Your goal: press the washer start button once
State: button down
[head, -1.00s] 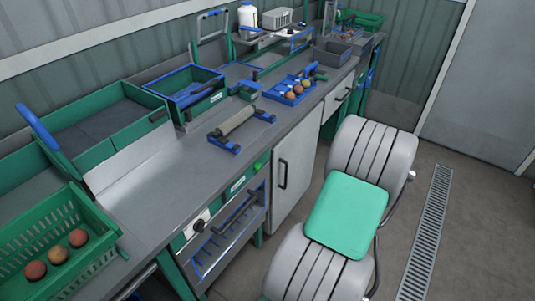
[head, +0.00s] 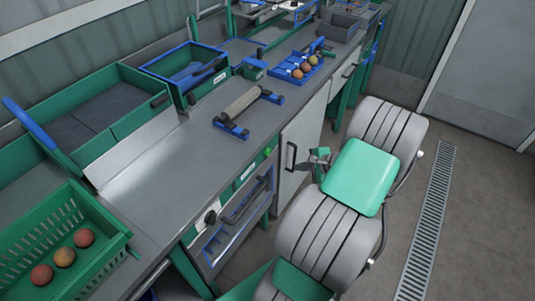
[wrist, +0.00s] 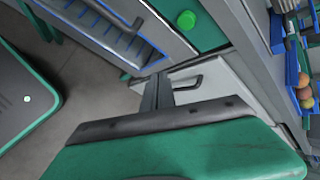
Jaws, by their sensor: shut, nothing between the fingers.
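The round green start button (head: 268,152) sits on the green front strip of the washer (head: 232,221), right of a label and a dark dial. In the wrist view the button (wrist: 186,19) is near the top, above and right of my fingertips. My gripper (wrist: 157,88) is shut and empty, apart from the button, with the pale cabinet door behind it. In the head view my gripper (head: 320,155) shows only partly, beside my arm and to the right of the button.
A black handle (head: 291,156) stands out from the white cabinet door right of the washer. The washer's own handle (head: 246,201) juts out below the panel. A roller on blue stands (head: 241,104) lies on the counter above. Open floor lies right of my arm.

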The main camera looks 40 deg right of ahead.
jog(key=w+a, duration=0.3)
jog(key=w, duration=0.5)
jog(key=shift+w+b, duration=0.25)
jog(key=shift+b, duration=0.15)
jog(key=shift+a, duration=0.1)
dwell(1.6)
jog(key=shift+w+a, duration=0.15)
jog(key=shift+w, duration=0.35)
jog(key=shift+w+a, duration=0.15)
jog(key=shift+w, duration=0.3)
dwell(0.5)
dwell(0.3)
jog(key=shift+s+d, duration=0.3)
jog(key=shift+s, duration=0.55)
jog(key=s, duration=0.1)
jog(key=s+d, duration=0.1)
jog(key=s, duration=0.1)
jog(key=s+p, duration=0.1)
jog(key=shift+s+d, duration=0.35)
